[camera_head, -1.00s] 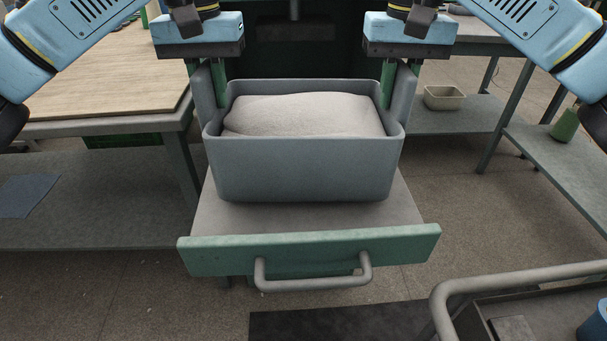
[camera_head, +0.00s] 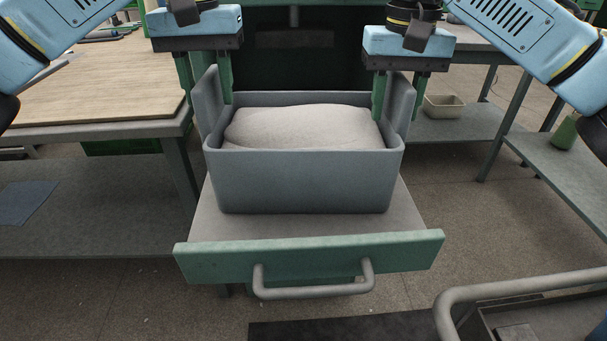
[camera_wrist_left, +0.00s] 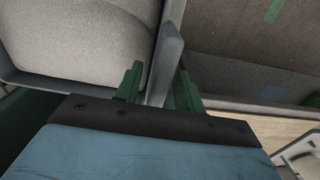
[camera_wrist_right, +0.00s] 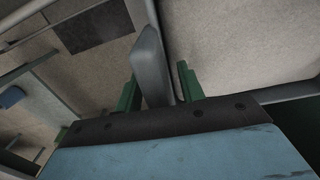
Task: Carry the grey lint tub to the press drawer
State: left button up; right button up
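The grey lint tub (camera_head: 305,182), filled with pale lint (camera_head: 305,127), stands upright on the bare bottom of the pulled-out press drawer (camera_head: 405,222), behind its green front. My left gripper (camera_head: 204,95) is open, its green fingers on either side of the tub's left upright plate (camera_head: 207,118). The left wrist view shows this plate (camera_wrist_left: 166,60) between the fingers with gaps. My right gripper (camera_head: 399,92) is open around the right upright plate (camera_head: 401,105). The right wrist view shows this plate (camera_wrist_right: 151,65) between the fingers, also with gaps.
A wooden-topped bench (camera_head: 90,85) stands at the left with a lower shelf. A grey table with a beige bin (camera_head: 444,106) on its shelf stands at the right. A cart with a tubular rail (camera_head: 520,282) is at the front right. The drawer handle (camera_head: 313,290) sticks out forward.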

pick_arm(q)
notch_tip(320, 180, up, 9)
jog(key=shift+f, duration=0.15)
jog(key=shift+r, duration=0.3)
pick_arm(e)
jog(key=shift+r, duration=0.15)
notch_tip(320, 180, up, 12)
jog(key=shift+f, duration=0.1)
dwell(0.4)
